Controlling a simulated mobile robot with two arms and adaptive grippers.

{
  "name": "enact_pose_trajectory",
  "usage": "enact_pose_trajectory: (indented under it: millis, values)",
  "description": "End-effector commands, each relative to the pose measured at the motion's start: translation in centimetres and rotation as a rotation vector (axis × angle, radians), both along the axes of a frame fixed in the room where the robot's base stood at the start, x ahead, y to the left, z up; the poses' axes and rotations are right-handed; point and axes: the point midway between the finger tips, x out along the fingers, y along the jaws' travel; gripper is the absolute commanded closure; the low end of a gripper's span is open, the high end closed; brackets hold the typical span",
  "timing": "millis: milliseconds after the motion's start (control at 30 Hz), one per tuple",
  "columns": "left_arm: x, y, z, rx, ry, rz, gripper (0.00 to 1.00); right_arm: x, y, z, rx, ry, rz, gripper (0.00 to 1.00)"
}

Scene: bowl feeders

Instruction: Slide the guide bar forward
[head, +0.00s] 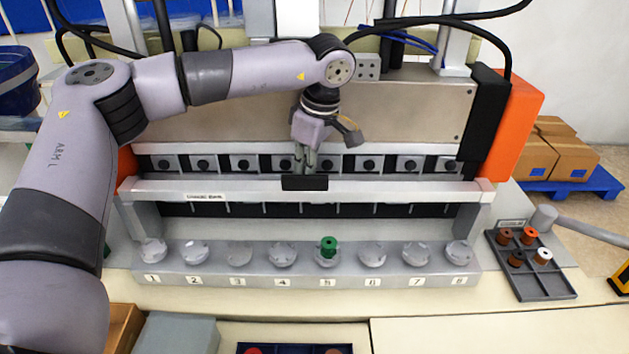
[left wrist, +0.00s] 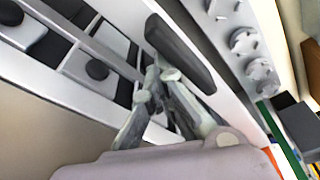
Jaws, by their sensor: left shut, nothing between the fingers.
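The guide bar (head: 400,190) is a long light-grey beam that spans the machine above the row of numbered holders. A black handle (head: 305,183) sits at its middle; it also shows in the left wrist view (left wrist: 180,52). My left gripper (head: 305,168) points down just behind the handle, its fingers shut and empty. In the left wrist view the fingertips (left wrist: 158,82) are close beside the handle; I cannot tell whether they touch it. My right gripper is not in view.
Numbered holders (head: 240,257) stand in front of the bar, with a green spool (head: 328,246) at number 5. A dark tray (head: 545,285) with several small spools lies at the right. An orange housing (head: 515,125) bounds the machine's right end.

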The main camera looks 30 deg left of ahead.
Motion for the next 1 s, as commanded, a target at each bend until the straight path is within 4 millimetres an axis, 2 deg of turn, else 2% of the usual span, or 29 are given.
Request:
enact_pose_trajectory:
  millis: [33, 1000]
  values:
    - [-0.5, -0.1, -0.8, 0.002, 0.015, -0.004, 1.00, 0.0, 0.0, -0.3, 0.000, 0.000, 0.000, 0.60]
    - [-4.9, -2.2, -0.9, 0.004, 0.015, -0.002, 1.00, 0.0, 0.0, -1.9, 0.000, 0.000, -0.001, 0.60]
